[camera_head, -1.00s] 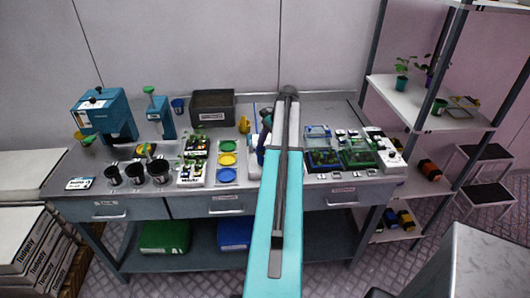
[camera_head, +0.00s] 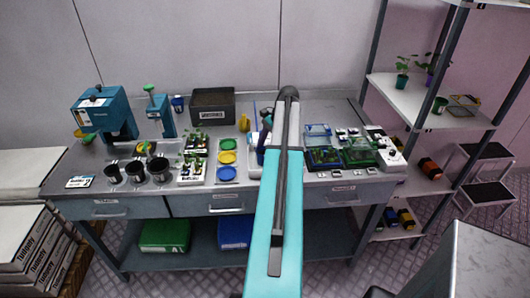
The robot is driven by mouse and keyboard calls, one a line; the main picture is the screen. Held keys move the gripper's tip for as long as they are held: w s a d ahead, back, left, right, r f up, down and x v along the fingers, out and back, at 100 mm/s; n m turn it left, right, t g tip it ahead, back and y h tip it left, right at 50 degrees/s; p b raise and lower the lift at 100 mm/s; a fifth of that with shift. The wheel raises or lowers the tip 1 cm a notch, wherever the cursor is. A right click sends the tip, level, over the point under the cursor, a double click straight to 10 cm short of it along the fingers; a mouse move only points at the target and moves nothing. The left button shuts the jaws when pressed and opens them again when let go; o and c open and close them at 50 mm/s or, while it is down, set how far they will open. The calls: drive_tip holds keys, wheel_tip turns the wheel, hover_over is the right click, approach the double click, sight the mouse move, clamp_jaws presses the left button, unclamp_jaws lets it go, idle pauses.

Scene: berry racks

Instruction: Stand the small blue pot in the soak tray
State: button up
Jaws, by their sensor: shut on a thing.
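A small dark blue pot (camera_head: 178,104) stands at the back left of the bench, just right of a blue hand press. I cannot tell whether it is the task's pot. A potted plant in a teal pot (camera_head: 402,81) stands on the upper right shelf. I cannot pick out the soak tray for sure; a dark box with a white label (camera_head: 213,115) stands at the back of the bench. My turquoise arm reaches up the middle of the view over the bench. My gripper does not show; my arm hides the bench behind it, and anything held is hidden too.
Black pots (camera_head: 136,172) sit in a row at the front left of the bench (camera_head: 85,208). Yellow, green and blue dishes lie left of my arm. Clear boxes with seedlings (camera_head: 357,154) stand to its right. A shelf rack (camera_head: 412,108) rises at the right.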

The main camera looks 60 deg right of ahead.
drive_tip(key=shift+f, duration=0.3)
drive_tip(key=o, duration=1.2)
drive_tip(key=b+v, duration=0.3)
drive_tip(key=v, duration=1)
drive_tip(key=shift+r, duration=0.4)
drive_tip(key=shift+d, duration=0.1)
